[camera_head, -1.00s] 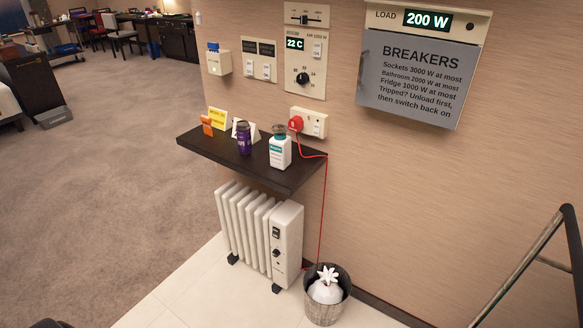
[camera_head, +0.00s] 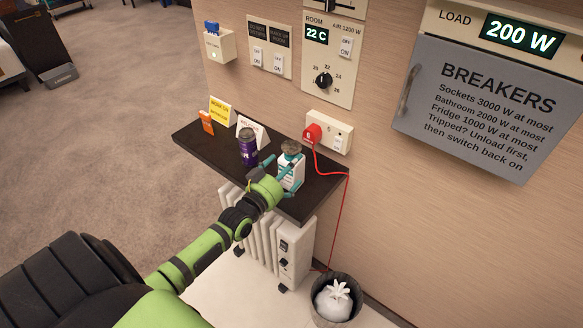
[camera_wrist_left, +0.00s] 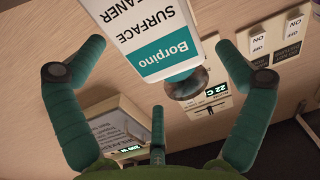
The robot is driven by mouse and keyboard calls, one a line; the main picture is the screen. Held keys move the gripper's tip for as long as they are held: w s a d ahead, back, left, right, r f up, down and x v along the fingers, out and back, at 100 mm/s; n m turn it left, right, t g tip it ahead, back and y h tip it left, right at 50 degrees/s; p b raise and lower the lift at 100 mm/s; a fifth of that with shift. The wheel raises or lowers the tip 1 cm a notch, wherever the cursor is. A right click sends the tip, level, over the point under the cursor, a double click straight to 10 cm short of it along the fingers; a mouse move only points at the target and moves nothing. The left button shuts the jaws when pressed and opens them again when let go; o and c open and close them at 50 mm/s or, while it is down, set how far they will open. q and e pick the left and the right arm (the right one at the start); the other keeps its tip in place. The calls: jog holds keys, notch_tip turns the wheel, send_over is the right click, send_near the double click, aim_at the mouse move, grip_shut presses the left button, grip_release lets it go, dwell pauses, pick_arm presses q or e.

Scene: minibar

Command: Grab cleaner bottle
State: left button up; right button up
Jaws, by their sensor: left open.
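The cleaner bottle (camera_head: 291,170) stands upright on the dark wall shelf (camera_head: 325,183), white with a teal band and a grey cap. My left gripper (camera_head: 284,178) is at the bottle, with its teal fingers open on either side of it. In the left wrist view the bottle (camera_wrist_left: 152,42) appears upside down, its label reading "Borpino SURFACE CLEANER". The left gripper's fingers (camera_wrist_left: 160,48) are spread around it there, with visible gaps at both sides. My right gripper is not in view.
A purple bottle (camera_head: 247,147) stands left of the cleaner, near two folded cards (camera_head: 222,112) and an orange item (camera_head: 206,122). A red plug (camera_head: 312,133) and its cord are close on the right. A white radiator (camera_head: 293,254) and a bin (camera_head: 337,300) are below.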

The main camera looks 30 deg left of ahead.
pick_arm(q)
jog(key=w, duration=0.3)
jog(key=shift+w+f, duration=0.2)
jog(key=shift+w, duration=0.05)
jog(key=shift+s+r, duration=0.1)
jog(key=shift+c, duration=0.8)
jog(key=c, duration=1.3)
jog(key=shift+r, duration=0.1)
